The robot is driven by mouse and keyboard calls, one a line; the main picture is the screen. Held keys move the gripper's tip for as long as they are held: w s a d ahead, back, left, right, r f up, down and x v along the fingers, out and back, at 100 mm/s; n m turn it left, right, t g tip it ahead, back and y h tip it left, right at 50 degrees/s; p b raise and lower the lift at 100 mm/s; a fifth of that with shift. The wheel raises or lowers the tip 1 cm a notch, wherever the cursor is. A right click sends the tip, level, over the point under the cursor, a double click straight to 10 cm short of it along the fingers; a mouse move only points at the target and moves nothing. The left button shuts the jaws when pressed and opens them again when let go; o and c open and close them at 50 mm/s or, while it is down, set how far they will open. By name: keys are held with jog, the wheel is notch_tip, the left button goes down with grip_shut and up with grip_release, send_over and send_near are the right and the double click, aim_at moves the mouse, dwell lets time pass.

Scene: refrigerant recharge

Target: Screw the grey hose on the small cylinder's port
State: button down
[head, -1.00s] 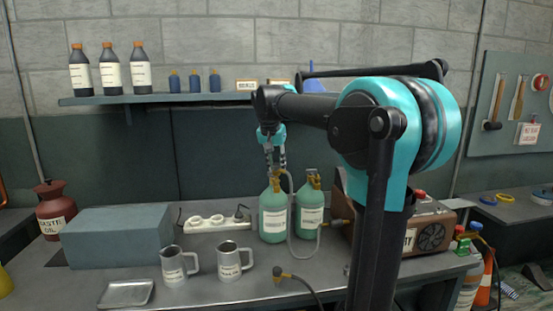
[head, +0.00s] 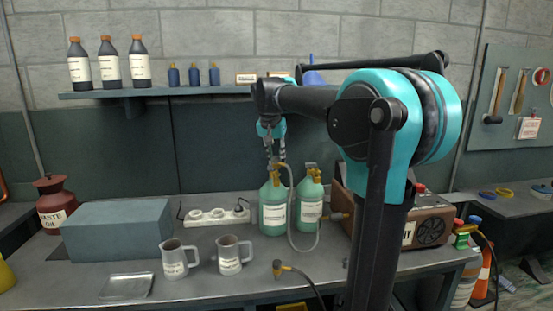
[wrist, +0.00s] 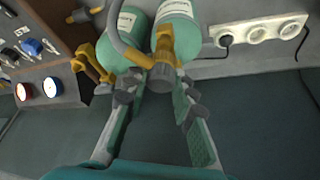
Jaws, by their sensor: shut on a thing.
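Two green cylinders with white labels and brass valves stand side by side on the bench: the left cylinder (head: 273,212) and the right cylinder (head: 309,208). I cannot tell which is the smaller. My gripper (head: 275,161) points down at the left cylinder's top. In the wrist view my gripper (wrist: 156,92) is closed around the grey hose's end fitting (wrist: 162,78), right by a brass valve (wrist: 164,42). The grey hose (wrist: 122,42) arcs away from there; in the head view it (head: 292,225) loops down between the cylinders. Whether its thread is engaged is not visible.
A brown machine (head: 432,226) stands right of the cylinders, partly behind my arm. A white power strip (head: 214,216), two mugs (head: 229,256), a metal tray (head: 127,286) and a brass-ended dark hose (head: 284,268) are on the bench. A blue-grey box (head: 117,230) is at left.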

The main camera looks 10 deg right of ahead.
jog(key=shift+f, duration=1)
dwell(0.6)
jog(key=m+h, duration=0.1)
jog(key=m, duration=0.1)
jog(key=shift+m+g, duration=0.3)
jog(key=shift+m, duration=0.5)
jog(key=m+g+h, duration=0.1)
jog(key=m, duration=0.2)
jog(key=shift+f+m, duration=0.1)
jog(key=shift+m, duration=0.2)
